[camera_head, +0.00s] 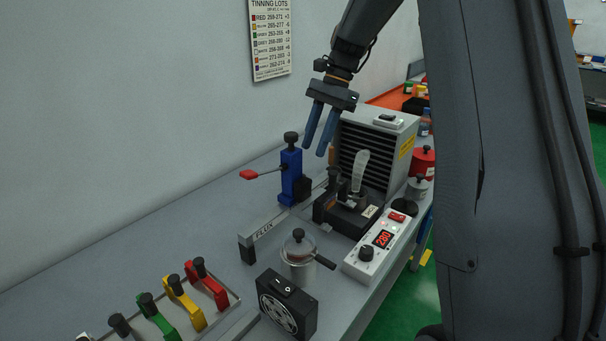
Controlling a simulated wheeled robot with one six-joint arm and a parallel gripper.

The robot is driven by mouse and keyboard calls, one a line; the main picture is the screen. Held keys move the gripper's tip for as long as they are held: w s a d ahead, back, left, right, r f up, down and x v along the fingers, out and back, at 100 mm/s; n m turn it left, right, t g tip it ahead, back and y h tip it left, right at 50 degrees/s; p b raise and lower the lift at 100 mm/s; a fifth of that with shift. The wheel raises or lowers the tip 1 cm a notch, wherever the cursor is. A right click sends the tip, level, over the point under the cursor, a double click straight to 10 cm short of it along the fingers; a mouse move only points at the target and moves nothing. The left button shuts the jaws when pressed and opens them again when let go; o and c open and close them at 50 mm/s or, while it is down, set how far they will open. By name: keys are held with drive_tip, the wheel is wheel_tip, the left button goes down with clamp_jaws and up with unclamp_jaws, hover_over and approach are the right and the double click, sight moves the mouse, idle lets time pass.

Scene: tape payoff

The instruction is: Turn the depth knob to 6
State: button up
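A blue upright post (291,178) stands on the bench with a black knob (291,139) on top and a red-tipped lever (248,175) reaching left. A white control box (372,262) shows a red 280 on its display (383,238) and has a black knob (366,253) at its near end. No depth marking is readable, so I cannot tell from labels which knob sets depth. My gripper (315,149) hangs right of the post's knob in the picture, pointing down. Its two blue fingers are apart with nothing between them.
A grey louvred unit (375,152) stands behind a black soldering fixture (345,217). A FLUX-marked bar (263,234), a lidded pot (299,259) and a black fan box (287,304) stand in front. Coloured clamps (183,302) fill a rack at lower left. The bench beside the wall is clear.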

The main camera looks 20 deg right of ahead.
drive_tip(key=x, duration=0.2)
drive_tip(key=p+x, duration=0.1)
drive_tip(key=x, duration=0.5)
drive_tip(key=shift+w+p, duration=0.3)
drive_tip(key=shift+p, duration=0.1)
clamp_jaws()
